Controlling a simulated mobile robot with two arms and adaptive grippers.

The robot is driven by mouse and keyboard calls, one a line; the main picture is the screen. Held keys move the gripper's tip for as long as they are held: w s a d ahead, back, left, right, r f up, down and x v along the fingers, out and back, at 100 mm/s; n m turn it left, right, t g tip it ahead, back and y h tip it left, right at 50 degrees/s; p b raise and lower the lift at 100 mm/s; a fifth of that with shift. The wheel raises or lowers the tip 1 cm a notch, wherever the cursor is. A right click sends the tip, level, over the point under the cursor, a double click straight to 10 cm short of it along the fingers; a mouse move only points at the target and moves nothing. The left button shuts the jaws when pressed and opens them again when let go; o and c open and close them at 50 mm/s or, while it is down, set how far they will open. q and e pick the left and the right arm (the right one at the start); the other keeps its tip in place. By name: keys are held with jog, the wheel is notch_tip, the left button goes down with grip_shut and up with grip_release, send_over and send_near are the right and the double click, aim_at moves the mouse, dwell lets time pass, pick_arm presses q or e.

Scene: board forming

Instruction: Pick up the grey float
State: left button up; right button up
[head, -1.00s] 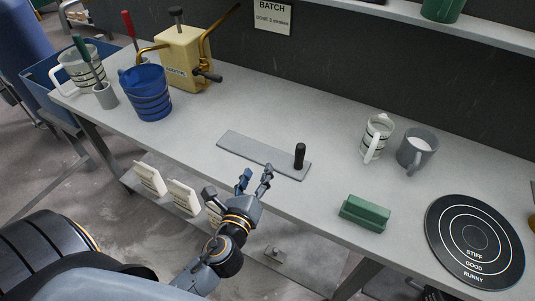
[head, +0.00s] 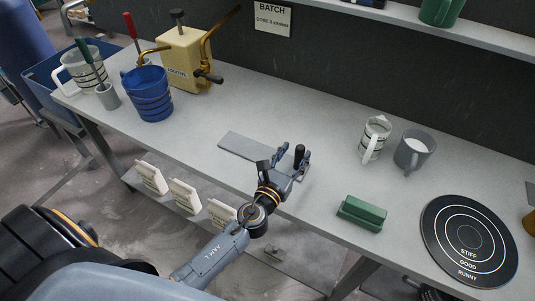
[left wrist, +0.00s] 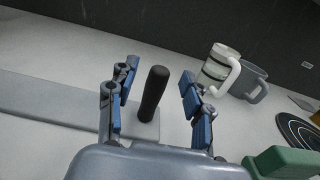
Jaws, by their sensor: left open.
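The grey float is a flat grey plate (head: 240,145) with an upright black handle (head: 299,155) near its right end, lying on the bench. My left gripper (head: 294,158) is open at the handle, its fingers to either side. In the left wrist view the black handle (left wrist: 153,92) stands between the two open blue-padded fingers (left wrist: 157,100), with gaps visible on both sides. The plate (left wrist: 50,105) runs off to the left there. The gripper and wrist hide part of the plate in the head view. My right gripper is not in view.
A green block (head: 362,213) lies right of the float near the front edge. A striped white jug (head: 375,135) and a grey jug (head: 413,150) stand behind it. A black ringed disc (head: 450,215) lies far right.

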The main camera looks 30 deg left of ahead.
aim_at(299, 150)
pick_arm(q)
jog(key=w, duration=0.4)
jog(key=shift+w+d+f, duration=0.15)
jog(key=shift+d+f, duration=0.05)
jog(key=shift+f, duration=0.1)
jog(key=shift+c, duration=1.2)
grip_shut()
jog(key=shift+r, duration=0.1)
